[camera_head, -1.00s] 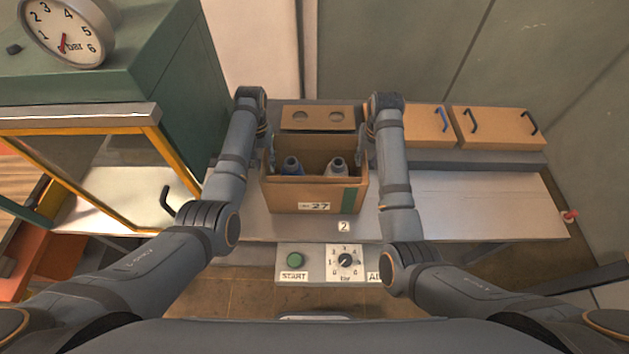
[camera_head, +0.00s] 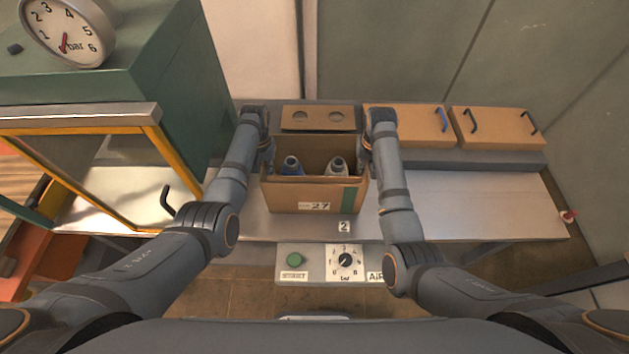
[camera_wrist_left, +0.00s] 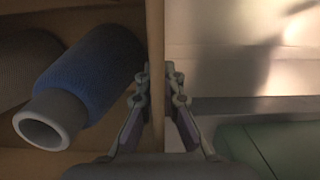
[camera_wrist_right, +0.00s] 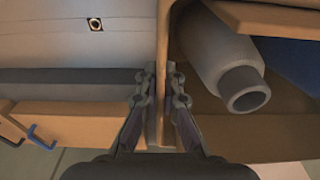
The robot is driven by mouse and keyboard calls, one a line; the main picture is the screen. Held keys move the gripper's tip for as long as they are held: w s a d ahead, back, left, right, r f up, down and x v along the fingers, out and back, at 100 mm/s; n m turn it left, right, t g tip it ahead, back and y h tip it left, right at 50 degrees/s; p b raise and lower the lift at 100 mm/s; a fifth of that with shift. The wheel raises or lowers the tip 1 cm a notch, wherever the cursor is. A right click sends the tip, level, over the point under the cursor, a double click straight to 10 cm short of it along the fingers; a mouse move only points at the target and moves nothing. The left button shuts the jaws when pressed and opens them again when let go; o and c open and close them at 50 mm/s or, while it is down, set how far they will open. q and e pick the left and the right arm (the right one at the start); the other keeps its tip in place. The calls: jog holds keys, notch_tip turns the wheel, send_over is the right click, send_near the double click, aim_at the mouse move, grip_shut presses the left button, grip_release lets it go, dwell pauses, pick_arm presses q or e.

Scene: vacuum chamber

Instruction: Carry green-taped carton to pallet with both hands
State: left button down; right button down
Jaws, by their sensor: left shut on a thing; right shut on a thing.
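The open carton (camera_head: 285,197) stands on the light bench, with a green tape strip on its front right and a label reading 27. My left gripper (camera_head: 268,158) is shut on the carton's left wall; the left wrist view shows a finger on each side of that wall (camera_wrist_left: 155,35). My right gripper (camera_head: 364,158) is shut on the right wall, also seen in the right wrist view (camera_wrist_right: 162,50).
A brown panel with two holes (camera_head: 318,117) is behind the carton. Two closed boxes with handles (camera_head: 405,122) (camera_head: 497,128) sit at the back right. The bench (camera_head: 480,200) is clear on the right. A green cabinet with a yellow-framed door (camera_head: 172,165) stands left.

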jog(key=shift+w+r, duration=0.1)
dwell(0.5)
notch_tip(320, 180, up, 5)
jog(key=p, duration=0.5)
jog(key=shift+w, duration=0.1)
jog(key=shift+f, duration=0.2)
